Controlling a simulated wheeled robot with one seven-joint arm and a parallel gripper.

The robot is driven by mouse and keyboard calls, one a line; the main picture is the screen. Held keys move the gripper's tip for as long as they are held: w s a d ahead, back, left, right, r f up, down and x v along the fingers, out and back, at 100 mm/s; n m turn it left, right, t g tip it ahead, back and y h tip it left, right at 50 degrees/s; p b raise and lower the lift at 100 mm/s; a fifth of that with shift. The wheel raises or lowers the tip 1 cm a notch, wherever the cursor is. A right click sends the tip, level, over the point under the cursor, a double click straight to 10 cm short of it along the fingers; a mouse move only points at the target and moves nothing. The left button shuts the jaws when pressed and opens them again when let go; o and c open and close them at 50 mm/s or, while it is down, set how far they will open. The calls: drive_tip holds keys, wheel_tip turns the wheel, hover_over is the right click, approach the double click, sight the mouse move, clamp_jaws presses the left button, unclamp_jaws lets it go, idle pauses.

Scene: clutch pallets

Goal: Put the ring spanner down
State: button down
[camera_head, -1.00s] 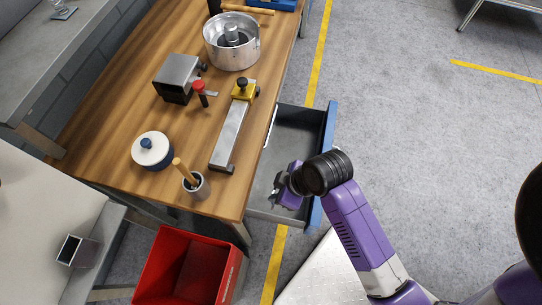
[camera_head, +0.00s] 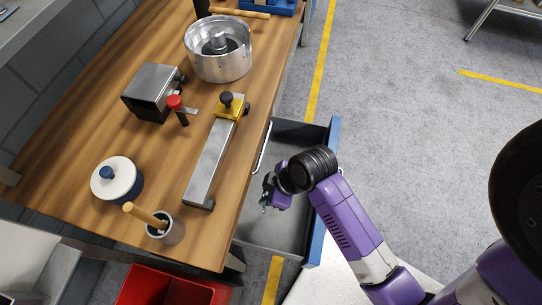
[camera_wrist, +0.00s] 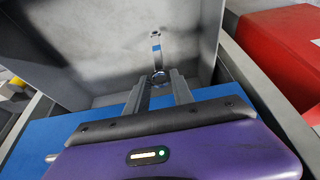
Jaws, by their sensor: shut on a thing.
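The ring spanner (camera_wrist: 156,54), silver with a blue band, shows in the wrist view, its near ring end between my fingertips. My gripper (camera_wrist: 160,80) is shut on it. In the head view my gripper (camera_head: 268,196) is over the open drawer (camera_head: 285,235) at the right side of the workbench. The spanner is too small to make out clearly there. In the wrist view the spanner is over the grey drawer floor (camera_wrist: 110,95); I cannot tell whether it touches.
The wooden workbench (camera_head: 100,145) carries a metal pot (camera_head: 218,62), a clamp bar (camera_head: 212,165), a grey block (camera_head: 152,98), a white-lidded pot (camera_head: 115,182) and a cup with a wooden handle (camera_head: 165,230). A red crate (camera_head: 165,288) stands below.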

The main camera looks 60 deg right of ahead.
drive_tip(key=w+d+f, duration=0.1)
drive_tip(key=w+d, duration=0.1)
drive_tip(key=d, duration=0.5)
drive_tip(key=w+d+f, duration=0.2)
drive_tip(key=w+d, duration=0.1)
drive_tip(key=d, duration=0.5)
drive_tip(key=shift+w+f+p, duration=0.2)
drive_tip(key=shift+f+p, duration=0.05)
drive_tip(key=shift+p, duration=0.2)
drive_tip(key=shift+f, duration=0.15)
drive_tip(key=c, duration=1.1)
unclamp_jaws()
